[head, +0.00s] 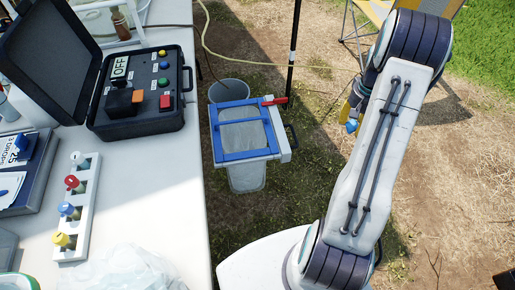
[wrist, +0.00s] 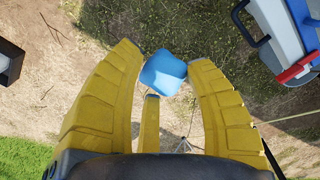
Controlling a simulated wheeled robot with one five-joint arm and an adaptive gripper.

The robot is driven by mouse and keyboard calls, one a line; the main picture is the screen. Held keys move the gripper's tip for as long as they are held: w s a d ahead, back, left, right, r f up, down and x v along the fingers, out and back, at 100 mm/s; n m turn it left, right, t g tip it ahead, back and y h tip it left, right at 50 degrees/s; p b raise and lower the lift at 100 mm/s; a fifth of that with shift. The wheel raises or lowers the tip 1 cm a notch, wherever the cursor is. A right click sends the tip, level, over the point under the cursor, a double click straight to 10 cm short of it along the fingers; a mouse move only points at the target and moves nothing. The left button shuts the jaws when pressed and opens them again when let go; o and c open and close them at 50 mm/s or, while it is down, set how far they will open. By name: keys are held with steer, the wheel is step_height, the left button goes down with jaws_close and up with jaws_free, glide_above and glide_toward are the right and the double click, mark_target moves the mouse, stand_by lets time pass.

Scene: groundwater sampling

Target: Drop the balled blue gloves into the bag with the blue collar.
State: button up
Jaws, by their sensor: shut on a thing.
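The balled blue gloves (wrist: 163,73) sit between the tips of my gripper's yellow fingers in the wrist view. My gripper (wrist: 165,82) is shut on them. In the head view, my gripper (head: 350,114) hangs right of the bag, mostly hidden behind my arm, with the blue gloves (head: 352,126) at its lower end. The bag (head: 245,178) is clear and hangs from a blue rectangular collar (head: 218,132) beside the table. The gloves are apart from the bag, over bare ground. Part of the collar's frame (wrist: 300,20) shows at the wrist view's upper right.
A white table (head: 165,185) at the left holds an open black case (head: 140,100) and a rack with coloured knobs (head: 75,205). A grey bucket (head: 229,90) stands behind the collar. A black pole (head: 293,45) rises nearby, and a red clamp (head: 274,101) sits at the collar's corner.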

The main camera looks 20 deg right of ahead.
steer(key=w+a+f+n, duration=0.1)
steer(key=w+a+n, duration=0.1)
steer(key=a, duration=0.7)
steer(key=w+a+f+n, duration=0.1)
steer(key=w+a+n, duration=0.2)
steer(key=a, duration=0.7)
steer(key=w+a+f+n, duration=0.1)
steer(key=w+a+n, duration=0.2)
steer(key=a, duration=0.7)
steer(key=shift+w+a+f, duration=0.15)
steer(key=shift+w+a, duration=0.1)
steer(key=shift+w, duration=0.55)
steer(key=shift+n, duration=0.3)
